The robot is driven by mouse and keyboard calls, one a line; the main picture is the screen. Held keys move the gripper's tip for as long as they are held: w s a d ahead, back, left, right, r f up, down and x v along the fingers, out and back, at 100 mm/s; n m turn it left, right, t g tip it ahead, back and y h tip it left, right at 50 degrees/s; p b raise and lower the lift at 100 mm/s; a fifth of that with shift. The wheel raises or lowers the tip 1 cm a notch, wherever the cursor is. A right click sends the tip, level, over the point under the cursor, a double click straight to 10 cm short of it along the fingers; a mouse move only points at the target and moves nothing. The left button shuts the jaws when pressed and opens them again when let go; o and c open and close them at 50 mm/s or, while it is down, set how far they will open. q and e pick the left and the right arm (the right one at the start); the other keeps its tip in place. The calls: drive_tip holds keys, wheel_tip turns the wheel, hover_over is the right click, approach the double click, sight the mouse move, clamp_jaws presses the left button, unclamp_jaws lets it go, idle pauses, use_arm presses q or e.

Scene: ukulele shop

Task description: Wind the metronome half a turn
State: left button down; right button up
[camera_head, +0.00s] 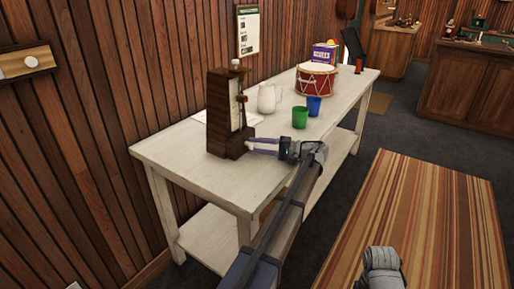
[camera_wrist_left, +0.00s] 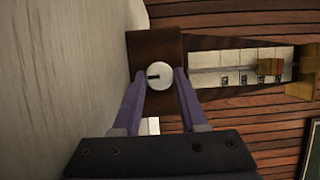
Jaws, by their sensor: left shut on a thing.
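The metronome (camera_head: 217,112) is a tall dark wooden case standing upright at the near end of the white table. Its pale scale and brass weight (camera_wrist_left: 270,67) show in the left wrist view. A round white winding key (camera_wrist_left: 159,76) with a dark mark sits on the case's lower side (camera_wrist_left: 154,45). My left gripper (camera_head: 256,146) reaches to the metronome's base, and its purple fingers are shut on the winding key, one on each side. In the head view the key is hidden by the fingers.
The white table (camera_head: 180,150) also holds a white jug (camera_head: 268,98), a green cup (camera_head: 299,117), a blue cup (camera_head: 314,106), a red drum (camera_head: 315,80) and a purple box (camera_head: 325,54). A plank wall stands behind. A striped rug (camera_head: 425,220) covers open floor at right.

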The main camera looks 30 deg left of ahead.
idle(0.3)
use_arm(q)
drive_tip(key=shift+c, duration=2.4)
unclamp_jaws()
drive_tip(key=shift+v, duration=3.95)
drive_tip(key=shift+w+d, duration=0.1)
